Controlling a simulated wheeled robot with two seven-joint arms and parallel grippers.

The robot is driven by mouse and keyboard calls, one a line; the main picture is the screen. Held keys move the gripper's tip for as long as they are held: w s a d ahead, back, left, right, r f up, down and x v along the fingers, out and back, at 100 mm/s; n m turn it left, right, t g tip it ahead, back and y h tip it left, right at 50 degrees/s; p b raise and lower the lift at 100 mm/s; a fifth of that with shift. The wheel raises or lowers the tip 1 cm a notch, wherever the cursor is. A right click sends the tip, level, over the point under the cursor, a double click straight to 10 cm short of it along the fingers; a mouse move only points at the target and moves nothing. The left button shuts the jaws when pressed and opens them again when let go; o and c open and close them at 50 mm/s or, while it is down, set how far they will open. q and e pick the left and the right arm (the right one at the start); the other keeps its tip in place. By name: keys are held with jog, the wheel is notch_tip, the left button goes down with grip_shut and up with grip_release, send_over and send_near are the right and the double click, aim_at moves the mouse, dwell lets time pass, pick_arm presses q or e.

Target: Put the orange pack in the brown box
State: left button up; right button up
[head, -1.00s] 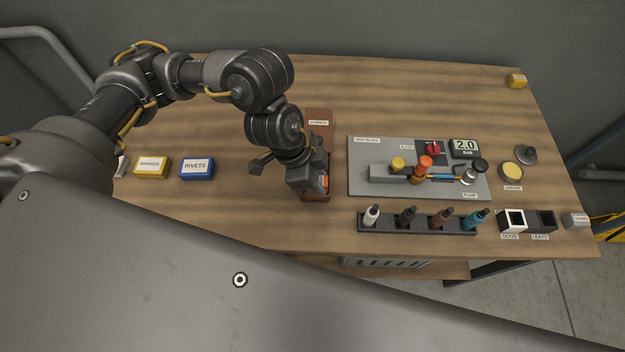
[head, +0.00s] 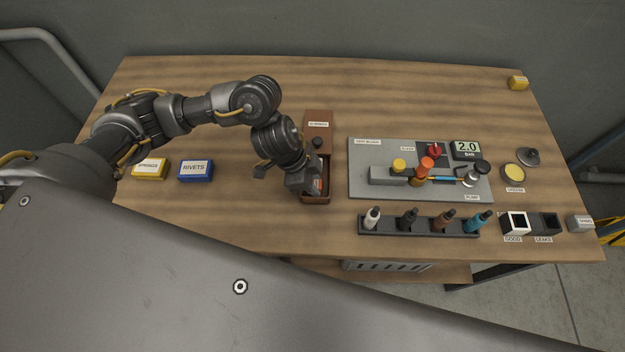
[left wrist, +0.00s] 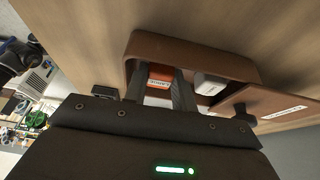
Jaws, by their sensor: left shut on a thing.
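The brown box (head: 316,199) stands near the front middle of the table, open at its front part, with its labelled brown lid (head: 318,118) at the back. My left gripper (head: 314,187) is at the box opening, pointing down. In the left wrist view its fingers (left wrist: 160,88) are shut on the orange pack (left wrist: 160,75), which has a white label. The pack is within the opening of the brown box (left wrist: 193,50); whether it touches the bottom is hidden. A white item (left wrist: 210,84) lies beside it in the box. My right gripper is not in view.
A grey test board (head: 360,185) with valves and a gauge stands right of the box. A dark rack (head: 420,226) of several bottles is in front of it. Yellow (head: 150,169) and blue (head: 196,171) labelled boxes lie to the left.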

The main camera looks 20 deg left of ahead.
pick_arm(q)
jog(key=shift+f, duration=0.1)
jog(key=o, duration=0.7)
jog(key=shift+o, duration=0.2)
jog(key=v, duration=1.2)
